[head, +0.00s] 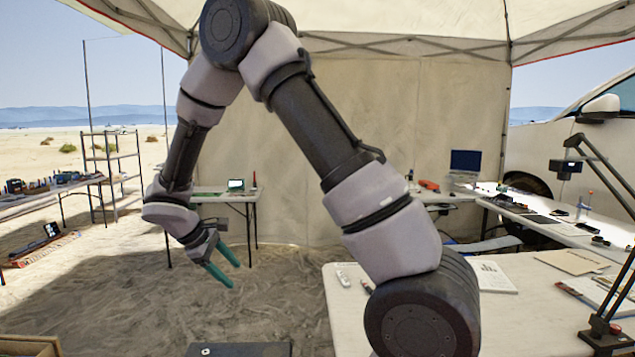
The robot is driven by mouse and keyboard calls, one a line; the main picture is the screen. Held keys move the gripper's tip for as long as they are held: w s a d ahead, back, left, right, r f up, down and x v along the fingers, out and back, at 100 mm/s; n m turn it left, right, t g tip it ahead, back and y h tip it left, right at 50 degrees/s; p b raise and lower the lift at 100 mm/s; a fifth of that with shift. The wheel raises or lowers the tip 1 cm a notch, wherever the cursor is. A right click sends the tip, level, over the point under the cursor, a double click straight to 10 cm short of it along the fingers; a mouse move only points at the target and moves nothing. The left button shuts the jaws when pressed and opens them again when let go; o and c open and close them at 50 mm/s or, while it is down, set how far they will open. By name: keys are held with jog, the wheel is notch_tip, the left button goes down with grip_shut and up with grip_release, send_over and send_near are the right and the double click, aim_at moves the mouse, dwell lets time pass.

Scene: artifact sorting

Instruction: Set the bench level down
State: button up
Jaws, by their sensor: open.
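My gripper (236,276) has two teal fingers spread apart with nothing visible between them. It hangs angled downward over the sandy ground, left of the near white table (530,320) and clear of it. I cannot make out a bench level for certain. A small pale object (343,279) lies near the left edge of that table, but it is too small to identify. My own arm hides part of the table and whatever lies behind it.
The near table also holds papers (492,277), a folder (573,261) and a black lamp (603,325). Behind stand a small table (212,196) with a green-screened device and a long table with a laptop (464,163). Sandy ground below my gripper is open.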

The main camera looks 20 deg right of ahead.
jog(key=s+d+r+m+y, duration=0.2)
jog(key=s+d+r+m, duration=0.25)
jog(key=r, duration=0.35)
jog(key=s+d+r+m+y, duration=0.3)
jog(key=d+r, duration=0.3)
jog(key=r, duration=0.2)
jog(key=s+d+r+m+t+y, duration=0.1)
jog(key=s+d+r+m+t, duration=0.1)
jog(key=s+r+m, duration=0.2)
jog(key=s+d+r+m+t+y, duration=0.2)
jog(key=s+r+m+t, duration=0.1)
jog(key=s+r, duration=0.3)
jog(key=s+m, duration=0.1)
jog(key=s, duration=0.1)
jog(key=shift+s+d+r, duration=0.35)
jog(key=shift+s+r, duration=0.05)
